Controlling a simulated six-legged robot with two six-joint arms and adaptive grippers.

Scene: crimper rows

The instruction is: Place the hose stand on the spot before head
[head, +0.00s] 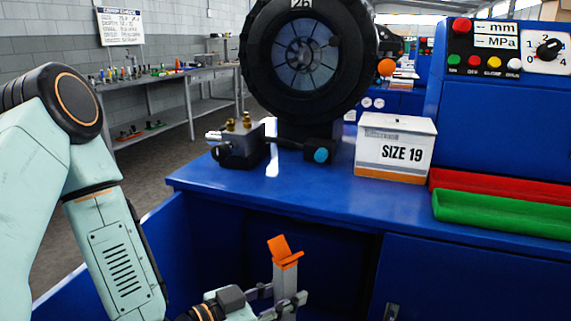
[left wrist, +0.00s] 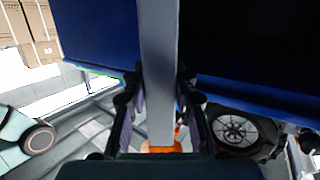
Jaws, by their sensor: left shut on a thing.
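The hose stand (head: 285,275) is a grey upright post with a tilted orange cradle on top. My left gripper (head: 284,302) is shut around the post below the cradle, in front of the blue machine's bench. In the left wrist view the grey post (left wrist: 158,60) runs between the fingers of my left gripper (left wrist: 157,88), with orange at its lower end. The stand's foot is hidden in the head view. The crimper head (head: 305,50) is a large black ring marked 26 at the back of the bench. I cannot make out a marked spot before it. My right gripper is not in view.
The blue bench top (head: 300,195) is clear along its front. Red (head: 480,188) and green (head: 490,212) trays lie at right. The bench's front edge is just behind the stand.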

